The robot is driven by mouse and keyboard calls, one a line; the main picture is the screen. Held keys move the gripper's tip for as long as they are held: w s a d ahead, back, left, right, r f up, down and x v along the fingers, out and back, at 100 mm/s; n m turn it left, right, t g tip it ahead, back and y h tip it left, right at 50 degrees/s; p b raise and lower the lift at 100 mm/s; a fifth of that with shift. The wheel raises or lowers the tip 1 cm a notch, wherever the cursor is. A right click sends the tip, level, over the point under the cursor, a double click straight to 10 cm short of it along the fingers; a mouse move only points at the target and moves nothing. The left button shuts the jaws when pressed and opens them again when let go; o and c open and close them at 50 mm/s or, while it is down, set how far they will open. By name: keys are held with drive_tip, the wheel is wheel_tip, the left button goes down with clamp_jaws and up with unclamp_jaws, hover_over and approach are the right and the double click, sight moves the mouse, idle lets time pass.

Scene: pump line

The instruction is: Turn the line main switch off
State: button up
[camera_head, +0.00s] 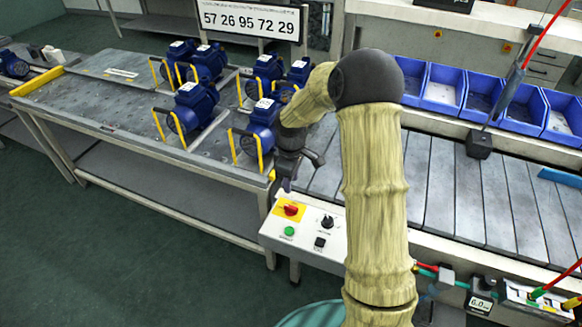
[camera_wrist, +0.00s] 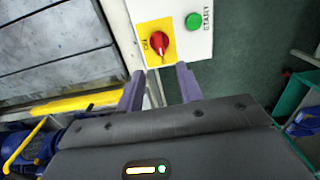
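The line main switch (camera_head: 291,210) is a red rotary knob on a yellow plate, on a white control panel (camera_head: 330,244). The knob also shows in the wrist view (camera_wrist: 158,43), near the top middle, with a small label beside it that I cannot read surely. My gripper (camera_wrist: 160,86) is open, with nothing between its two purple fingers. The knob lies just beyond the fingertips and roughly between them, apart from both. In the head view my dark gripper is behind the panel's upper edge area, partly hidden by my arm.
A green START button (camera_wrist: 194,21) sits beside the switch. A black knob (camera_head: 327,222) and a black square button (camera_head: 320,242) share the panel. Several blue pumps with yellow handles stand on the metal bench (camera_head: 100,100) at left. A slatted conveyor (camera_head: 480,195) and blue bins (camera_head: 445,88) are right.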

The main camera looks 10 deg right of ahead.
wheel_tip(320, 180, up, 5)
drive_tip(key=shift+r, duration=0.15)
drive_tip(key=shift+s, duration=0.1)
idle(0.4)
drive_tip(key=s+r+m+t, duration=0.1)
drive_tip(key=s+m, duration=0.4)
drive_tip(key=s, duration=0.5)
drive_tip(key=s+r+m+t+p, duration=0.1)
drive_tip(key=s+r+m, duration=0.3)
drive_tip(key=s, duration=0.6)
drive_tip(key=shift+s+d+m+t+p, duration=0.25)
drive_tip(key=shift+d+m+t+p, duration=0.05)
drive_tip(key=shift+m, duration=0.7)
